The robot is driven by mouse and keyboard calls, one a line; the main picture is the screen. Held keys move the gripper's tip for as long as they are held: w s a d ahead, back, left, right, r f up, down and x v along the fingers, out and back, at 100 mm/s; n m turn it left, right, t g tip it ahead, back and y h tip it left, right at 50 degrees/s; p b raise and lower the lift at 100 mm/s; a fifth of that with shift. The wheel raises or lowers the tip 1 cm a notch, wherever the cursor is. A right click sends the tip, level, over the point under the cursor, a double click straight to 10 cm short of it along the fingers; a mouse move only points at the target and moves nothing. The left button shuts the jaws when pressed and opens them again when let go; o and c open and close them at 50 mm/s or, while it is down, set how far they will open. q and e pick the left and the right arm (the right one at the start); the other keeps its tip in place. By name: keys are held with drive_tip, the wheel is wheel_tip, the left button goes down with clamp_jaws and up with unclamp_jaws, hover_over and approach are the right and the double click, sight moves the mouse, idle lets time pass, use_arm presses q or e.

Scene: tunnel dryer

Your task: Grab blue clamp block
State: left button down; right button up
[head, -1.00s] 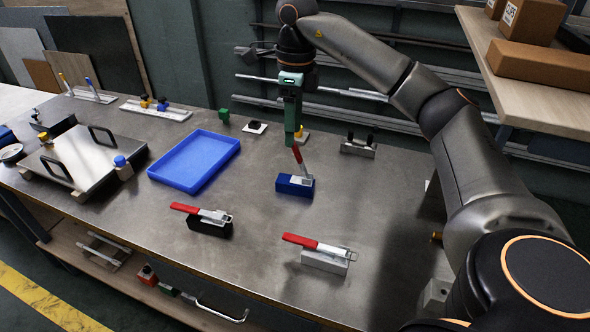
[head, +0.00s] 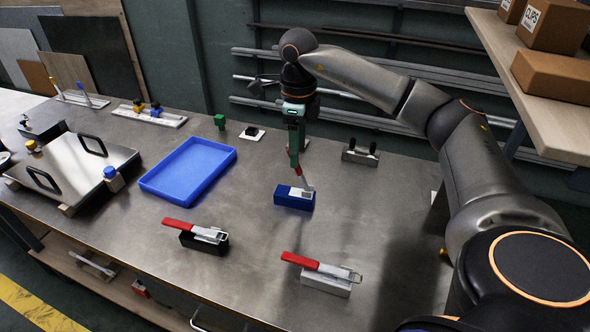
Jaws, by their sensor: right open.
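The blue clamp block (head: 293,199) stands on the metal bench, right of the blue tray. A pale metal clamp sits on it, and its red handle (head: 299,172) points up. My right gripper (head: 295,164) is open and points down from above and behind the block. Its green fingers overlap the top of the red handle in the head view and hide part of it. I cannot tell whether they touch the handle or stand around it. My left gripper is not in view.
A black clamp block (head: 205,242) and a grey clamp block (head: 325,282), both with red handles lying flat, stand nearer the front edge. The blue tray (head: 165,194) is at left. A wooden shelf with boxes (head: 552,76) overhangs at right. Bare bench surrounds the blue block.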

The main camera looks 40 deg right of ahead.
drive_tip(key=f, duration=0.5)
drive_tip(key=shift+w, duration=0.35)
drive_tip(key=shift+c, duration=0.4)
clamp_jaws()
drive_tip(key=shift+r, duration=0.1)
idle(0.5)
